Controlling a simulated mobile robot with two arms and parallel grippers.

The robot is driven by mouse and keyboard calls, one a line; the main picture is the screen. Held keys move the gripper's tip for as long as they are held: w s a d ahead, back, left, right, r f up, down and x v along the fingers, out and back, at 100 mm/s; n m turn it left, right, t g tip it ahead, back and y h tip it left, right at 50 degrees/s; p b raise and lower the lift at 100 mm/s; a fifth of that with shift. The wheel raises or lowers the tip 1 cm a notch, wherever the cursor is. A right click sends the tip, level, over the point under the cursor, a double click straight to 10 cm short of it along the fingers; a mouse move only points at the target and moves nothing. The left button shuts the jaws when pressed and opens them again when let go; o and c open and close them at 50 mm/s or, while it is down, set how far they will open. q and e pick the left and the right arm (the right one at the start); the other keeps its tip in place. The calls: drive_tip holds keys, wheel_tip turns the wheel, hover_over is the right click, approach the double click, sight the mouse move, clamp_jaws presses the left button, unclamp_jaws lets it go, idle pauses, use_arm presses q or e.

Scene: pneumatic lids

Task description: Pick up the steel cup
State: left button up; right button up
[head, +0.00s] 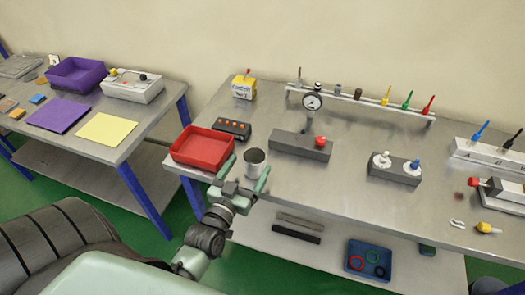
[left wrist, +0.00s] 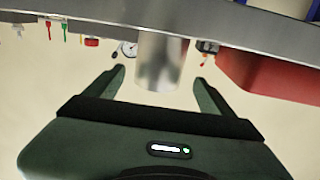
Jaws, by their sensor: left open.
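The steel cup (head: 255,158) stands upright near the front edge of the right-hand table, just right of the red tray. My left gripper (head: 246,171) is open at the table's front edge, with its fingers pointing at the cup. In the left wrist view the picture is upside down; the cup (left wrist: 162,58) appears between the two open fingertips (left wrist: 159,75), with a gap on both sides. How deep the cup sits between the fingers I cannot tell. Part of the cup's lower body is hidden by the gripper in the head view. My right gripper is not in view.
The red tray (head: 178,160) is close on the left of the cup; it also shows in the left wrist view (left wrist: 262,70). The table front to the right is fairly clear.

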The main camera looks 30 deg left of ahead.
sight(259, 151)
use_arm(q)
drive_tip(key=shift+w+r, duration=0.15)
drive_tip(key=shift+r, duration=0.1)
drive_tip(key=w, duration=0.1)
drive_tip(key=w+p, duration=0.1)
drive_tip(key=w, duration=0.1)
drive_tip(key=shift+w+a+r+p, duration=0.1)
drive_tip(key=shift+a+r+p, duration=0.15)
drive_tip(key=shift+p, duration=0.1)
drive_tip(key=w, duration=0.2)
drive_tip(key=shift+w+a+f+p, duration=0.15)
drive_tip(key=shift+w+f+p, duration=0.05)
drive_tip(key=shift+w+p, duration=0.2)
drive_tip(key=shift+w+a+f, duration=0.1)
drive_tip(key=shift+w, duration=0.3)
drive_tip(key=c, duration=1.5)
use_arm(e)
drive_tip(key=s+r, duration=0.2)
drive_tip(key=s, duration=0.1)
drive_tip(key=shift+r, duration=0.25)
